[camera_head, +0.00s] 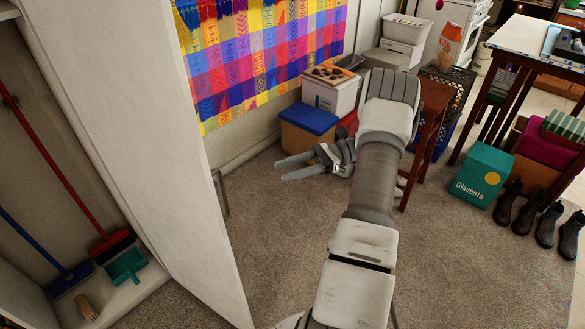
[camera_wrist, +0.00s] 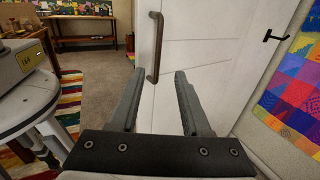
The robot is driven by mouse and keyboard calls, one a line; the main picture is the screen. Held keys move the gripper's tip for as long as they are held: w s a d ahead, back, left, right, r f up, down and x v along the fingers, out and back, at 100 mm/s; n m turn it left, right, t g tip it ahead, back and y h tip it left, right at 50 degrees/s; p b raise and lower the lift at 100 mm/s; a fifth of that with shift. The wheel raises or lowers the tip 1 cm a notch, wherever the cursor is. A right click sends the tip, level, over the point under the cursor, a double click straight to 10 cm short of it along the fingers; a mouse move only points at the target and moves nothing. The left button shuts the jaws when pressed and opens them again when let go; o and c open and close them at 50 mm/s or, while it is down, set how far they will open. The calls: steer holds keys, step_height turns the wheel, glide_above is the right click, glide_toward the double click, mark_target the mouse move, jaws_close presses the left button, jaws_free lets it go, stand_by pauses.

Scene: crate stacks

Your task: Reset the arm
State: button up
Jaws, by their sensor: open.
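My gripper (camera_head: 281,170) is in the middle of the head view, above the carpet, with its two fingers pointing left. The fingers are apart and nothing is between them. In the wrist view my gripper (camera_wrist: 159,76) is also open and empty. A white cabinet door (camera_wrist: 210,65) is ahead of it in the wrist view, with a dark vertical handle (camera_wrist: 155,48) a little beyond the fingertips. The same door (camera_head: 140,120) stands open at the left of the head view. My arm reaches up through the head view and hides part of the floor.
Brooms and a green dustpan (camera_head: 126,264) are inside the cabinet at left. A blue-lidded box (camera_head: 309,119) and a white crate (camera_head: 331,95) stand by the wall. A wooden stool (camera_head: 432,100), a teal box (camera_head: 482,174) and boots are at right. The carpet (camera_head: 450,260) is clear in front.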

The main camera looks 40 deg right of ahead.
steer(key=shift+s+d, duration=0.15)
steer(key=shift+d, duration=0.3)
